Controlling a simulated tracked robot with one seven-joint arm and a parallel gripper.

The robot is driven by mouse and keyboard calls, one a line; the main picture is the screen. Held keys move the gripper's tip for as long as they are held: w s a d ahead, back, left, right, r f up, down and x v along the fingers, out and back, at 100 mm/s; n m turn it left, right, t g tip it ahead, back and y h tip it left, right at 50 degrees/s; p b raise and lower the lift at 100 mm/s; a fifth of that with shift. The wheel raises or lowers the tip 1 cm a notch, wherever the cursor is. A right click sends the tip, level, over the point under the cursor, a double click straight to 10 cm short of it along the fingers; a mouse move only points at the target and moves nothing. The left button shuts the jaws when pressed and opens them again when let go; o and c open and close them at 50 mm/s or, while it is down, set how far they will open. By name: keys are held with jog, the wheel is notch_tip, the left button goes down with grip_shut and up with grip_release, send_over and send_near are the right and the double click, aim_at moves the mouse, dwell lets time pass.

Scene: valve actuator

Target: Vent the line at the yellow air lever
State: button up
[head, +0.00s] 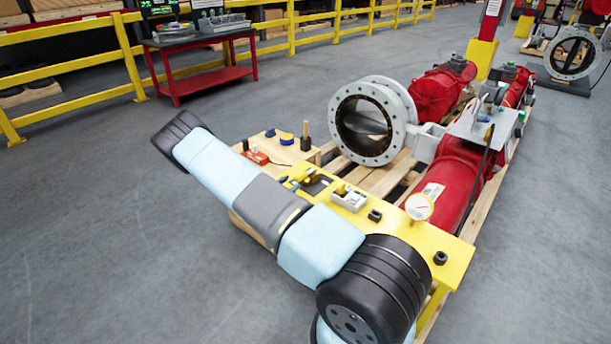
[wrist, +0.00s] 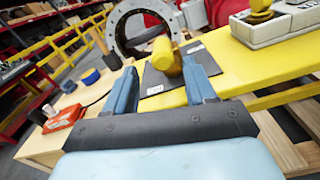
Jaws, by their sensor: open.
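The yellow air lever (wrist: 163,53) stands over a dark plate (wrist: 154,82) on the yellow panel (wrist: 240,70). In the wrist view the lever shows between and a little beyond the tips of my gripper (wrist: 160,68). Its two blue fingers are spread, with a gap around the lever. I cannot tell whether either finger touches it. In the head view the lever (head: 298,176) shows beside my arm on the panel (head: 395,227).
A grey switch box (head: 349,198) and a gauge (head: 419,207) are farther along. The flanged valve (head: 372,123) stands behind.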

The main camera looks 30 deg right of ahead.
aim_at(303, 174)
jog(key=x, duration=0.8)
jog(key=shift+w+d+f, duration=0.1)
jog(key=shift+d, duration=0.25)
jog(key=shift+c, duration=0.4)
jog(key=c, duration=0.6)
jog(key=shift+w, duration=0.1)
grip_shut()
jog(key=shift+a, duration=0.1)
